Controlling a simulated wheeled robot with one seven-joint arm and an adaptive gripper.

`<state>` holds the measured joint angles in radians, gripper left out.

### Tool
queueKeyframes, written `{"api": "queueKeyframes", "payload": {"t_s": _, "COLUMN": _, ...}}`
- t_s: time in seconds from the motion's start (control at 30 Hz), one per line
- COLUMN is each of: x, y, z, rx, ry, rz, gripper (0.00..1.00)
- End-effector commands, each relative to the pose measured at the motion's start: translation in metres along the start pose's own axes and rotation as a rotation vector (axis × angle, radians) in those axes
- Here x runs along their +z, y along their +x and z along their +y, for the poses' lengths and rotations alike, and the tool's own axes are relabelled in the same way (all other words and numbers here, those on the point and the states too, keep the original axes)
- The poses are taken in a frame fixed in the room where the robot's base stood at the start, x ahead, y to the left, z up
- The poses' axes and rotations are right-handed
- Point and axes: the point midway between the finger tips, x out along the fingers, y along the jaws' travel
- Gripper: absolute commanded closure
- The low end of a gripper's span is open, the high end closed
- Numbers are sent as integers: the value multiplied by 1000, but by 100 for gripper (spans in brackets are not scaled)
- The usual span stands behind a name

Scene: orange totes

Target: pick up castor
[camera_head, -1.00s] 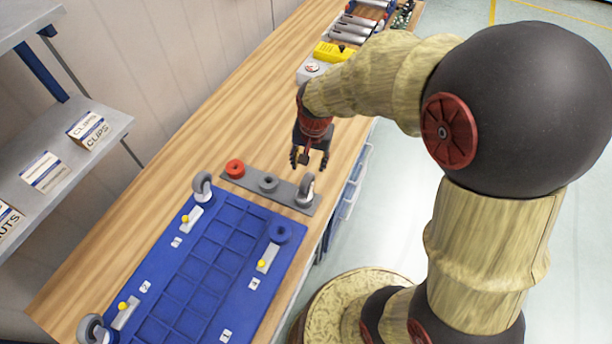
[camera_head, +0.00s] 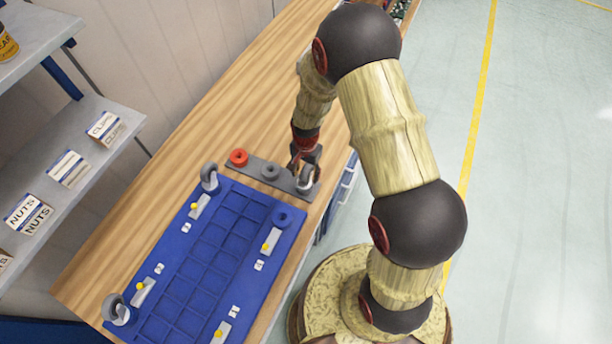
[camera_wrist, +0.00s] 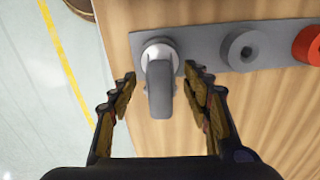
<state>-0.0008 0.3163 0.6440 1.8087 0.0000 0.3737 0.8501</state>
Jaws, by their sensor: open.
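A castor (camera_head: 306,178) with a grey wheel stands at the right end of a grey holder strip (camera_head: 238,168) on the wooden bench. In the wrist view the castor (camera_wrist: 160,80) shows its pale round mount and its wheel pointing toward me. My gripper (camera_head: 305,160) is low over that end of the strip. In the wrist view my gripper (camera_wrist: 158,84) is open, with one finger on each side of the castor's wheel. A gap shows between each finger and the wheel, so they look apart. From the head view the fingertips are partly hidden by the gripper body.
The strip also holds a grey ring (camera_head: 270,172) and a red ring (camera_head: 239,158). A blue gridded board (camera_head: 222,235) lies close by, with other castors (camera_head: 209,178) at its left corners. A shelf with boxes (camera_head: 104,128) stands left.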

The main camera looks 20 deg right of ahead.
Motion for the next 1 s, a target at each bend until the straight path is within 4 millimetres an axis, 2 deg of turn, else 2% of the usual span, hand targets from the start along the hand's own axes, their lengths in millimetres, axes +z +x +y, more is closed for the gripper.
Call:
{"api": "queueKeyframes", "payload": {"t_s": 0.17, "x": 0, "y": 19, "z": 0, "rx": 0, "ry": 0, "rz": 0, "gripper": 52}}
{"api": "queueKeyframes", "payload": {"t_s": 0.43, "x": 0, "y": 22, "z": 0, "rx": -1, "ry": -1, "rz": 1, "gripper": 52}}
{"api": "queueKeyframes", "payload": {"t_s": 1.0, "x": 0, "y": 22, "z": 0, "rx": 0, "ry": -1, "rz": 0, "gripper": 83}}
